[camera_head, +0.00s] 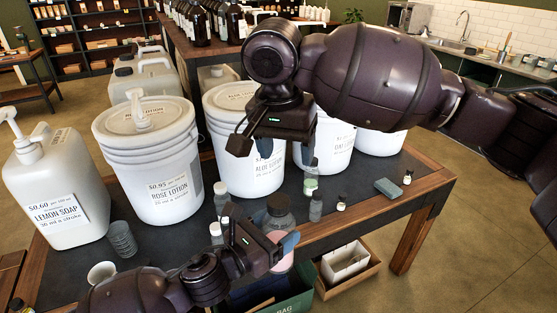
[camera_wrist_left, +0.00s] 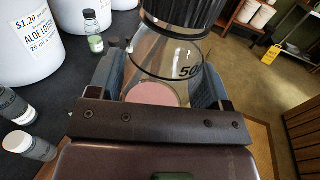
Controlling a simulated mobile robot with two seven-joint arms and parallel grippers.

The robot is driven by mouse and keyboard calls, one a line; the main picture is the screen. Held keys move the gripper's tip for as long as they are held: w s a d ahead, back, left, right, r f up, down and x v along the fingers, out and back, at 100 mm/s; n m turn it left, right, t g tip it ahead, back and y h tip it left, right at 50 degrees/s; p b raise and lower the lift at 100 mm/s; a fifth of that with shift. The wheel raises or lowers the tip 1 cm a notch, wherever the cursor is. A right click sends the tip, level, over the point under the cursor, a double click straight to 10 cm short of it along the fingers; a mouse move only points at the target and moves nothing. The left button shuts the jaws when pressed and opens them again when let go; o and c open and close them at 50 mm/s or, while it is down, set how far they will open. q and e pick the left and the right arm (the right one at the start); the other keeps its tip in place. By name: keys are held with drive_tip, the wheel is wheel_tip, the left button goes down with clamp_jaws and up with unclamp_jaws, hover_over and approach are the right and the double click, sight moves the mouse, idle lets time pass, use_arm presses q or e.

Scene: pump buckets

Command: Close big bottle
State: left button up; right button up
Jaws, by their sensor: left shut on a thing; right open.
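The big bottle (camera_head: 278,218) is clear with pink contents low inside and a dark ribbed cap at its top. My left gripper (camera_head: 284,243) is shut around its body near the table's front edge. In the left wrist view the bottle (camera_wrist_left: 170,60) stands between the two finger pads, with the black cap (camera_wrist_left: 185,14) at the top edge and part of a printed number visible. Whether the cap is fully tightened cannot be told. My right gripper (camera_head: 284,150) is open and empty, pointing down above and behind the bottle, apart from the cap.
White pump buckets, including the rose lotion (camera_head: 150,165) and aloe lotion (camera_head: 240,150), line the table's back. Small bottles (camera_head: 311,178) stand near the big bottle. A grey block (camera_head: 388,188) lies right. A crate (camera_head: 345,265) is below the front edge.

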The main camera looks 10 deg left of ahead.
drive_tip(key=n, duration=1.4)
drive_tip(key=shift+s+f+g, duration=0.2)
drive_tip(key=shift+f+g, duration=0.05)
drive_tip(key=shift+g, duration=0.05)
drive_tip(key=n, duration=0.4)
drive_tip(key=shift+s+f, duration=0.1)
drive_tip(key=shift+f, duration=0.05)
drive_tip(key=n, duration=0.5)
drive_tip(key=shift+s+a+f+g+y, duration=0.1)
drive_tip(key=shift+s+f+g+y, duration=0.1)
drive_tip(key=shift+f+g+y, duration=0.1)
drive_tip(key=n, duration=0.4)
drive_tip(key=shift+s+a+f+n, duration=0.1)
drive_tip(key=shift+s+a+n, duration=0.1)
drive_tip(key=shift+n, duration=0.1)
drive_tip(key=n, duration=0.4)
drive_tip(key=shift+s+a, duration=0.1)
drive_tip(key=shift+a, duration=0.1)
drive_tip(key=n, duration=0.4)
drive_tip(key=shift+a+n+y, duration=0.1)
drive_tip(key=shift+n+y, duration=0.2)
drive_tip(key=shift+n, duration=0.1)
